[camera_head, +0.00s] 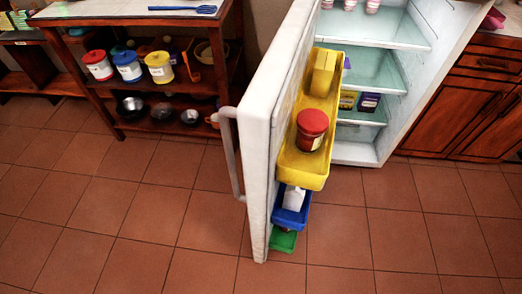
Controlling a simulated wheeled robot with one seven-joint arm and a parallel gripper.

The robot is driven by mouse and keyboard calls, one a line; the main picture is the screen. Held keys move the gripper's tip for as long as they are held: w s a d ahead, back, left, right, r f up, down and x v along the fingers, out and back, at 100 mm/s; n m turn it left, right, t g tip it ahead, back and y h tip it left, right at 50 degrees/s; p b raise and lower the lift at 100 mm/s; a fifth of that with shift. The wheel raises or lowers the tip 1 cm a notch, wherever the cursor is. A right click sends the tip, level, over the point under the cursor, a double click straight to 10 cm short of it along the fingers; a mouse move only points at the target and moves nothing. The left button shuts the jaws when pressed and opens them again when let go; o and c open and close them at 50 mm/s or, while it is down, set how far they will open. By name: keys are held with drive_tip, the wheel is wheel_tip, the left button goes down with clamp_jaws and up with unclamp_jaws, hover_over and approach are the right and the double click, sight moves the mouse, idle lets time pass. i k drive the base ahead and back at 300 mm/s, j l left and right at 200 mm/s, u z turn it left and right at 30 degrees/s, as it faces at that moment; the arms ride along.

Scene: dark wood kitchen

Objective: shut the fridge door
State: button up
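The white fridge door (259,150) stands wide open, swung out from the fridge toward me. Its grey handle (230,155) is on the left, outer side. The inner side carries a yellow bin (312,171) with a red-lidded jar (311,130) and a yellow item, a blue bin (291,217) with a white carton, and a green bin (283,240). The fridge body (428,85) is at the upper right, its shelves exposed. My gripper is not in view.
A dark wood shelf unit (110,90) with jars and metal bowls stands to the left of the door. Wooden cabinets (478,105) stand to the right of the fridge. The tiled floor (120,220) in front is clear on both sides of the door.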

sight(266, 115)
drive_tip(key=i+j, duration=0.2)
drive_tip(key=i+j+z, duration=0.1)
drive_tip(key=j, duration=0.3)
drive_tip(key=i+j, duration=0.2)
drive_tip(key=j, duration=0.15)
drive_tip(key=i+j+z, duration=0.1)
drive_tip(key=j+u, duration=0.15)
drive_tip(key=j, duration=0.35)
drive_tip(key=i+j+u, duration=0.15)
drive_tip(key=j, duration=0.35)
drive_tip(key=i+j+u, duration=0.1)
drive_tip(key=j, duration=0.4)
